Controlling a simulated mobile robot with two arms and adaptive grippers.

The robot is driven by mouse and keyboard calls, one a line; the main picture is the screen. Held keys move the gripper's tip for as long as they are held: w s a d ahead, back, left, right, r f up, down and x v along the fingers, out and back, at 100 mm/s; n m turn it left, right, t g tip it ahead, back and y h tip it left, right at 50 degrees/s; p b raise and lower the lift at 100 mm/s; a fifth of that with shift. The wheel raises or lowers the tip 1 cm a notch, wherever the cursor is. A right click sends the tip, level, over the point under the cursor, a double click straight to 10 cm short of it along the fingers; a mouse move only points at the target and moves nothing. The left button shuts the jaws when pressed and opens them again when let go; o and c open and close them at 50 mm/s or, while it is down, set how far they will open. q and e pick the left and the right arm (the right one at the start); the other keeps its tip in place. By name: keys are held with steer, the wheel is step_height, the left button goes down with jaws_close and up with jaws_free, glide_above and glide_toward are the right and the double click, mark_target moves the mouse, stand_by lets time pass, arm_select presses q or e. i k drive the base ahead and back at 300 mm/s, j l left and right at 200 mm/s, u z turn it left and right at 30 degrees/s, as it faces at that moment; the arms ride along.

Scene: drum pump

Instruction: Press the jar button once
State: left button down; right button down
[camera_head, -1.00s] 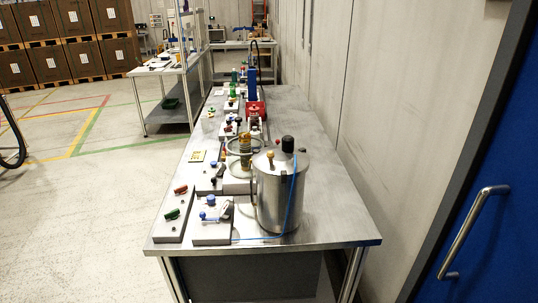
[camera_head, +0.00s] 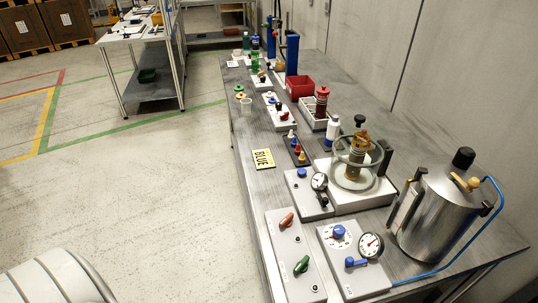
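A jar-like glass vessel with a round rim (camera_head: 352,182) stands on a white base on the steel table and has a brown and black post in it. Left of it is a grey box (camera_head: 310,204) with a blue button (camera_head: 302,173) and a round gauge (camera_head: 320,182). In front, another grey box (camera_head: 344,283) carries a dial with a blue knob (camera_head: 339,231), a gauge (camera_head: 370,245) and a blue lever (camera_head: 355,262). No label shows which button is the jar button.
A shiny metal canister (camera_head: 430,222) with a blue hose stands at the right. A grey panel (camera_head: 298,272) with red and green handles lies at the front left. The floor on the left is clear.

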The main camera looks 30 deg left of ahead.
mark_target(302, 171)
steer(key=k+j, duration=0.1)
steer(key=j, duration=1.4)
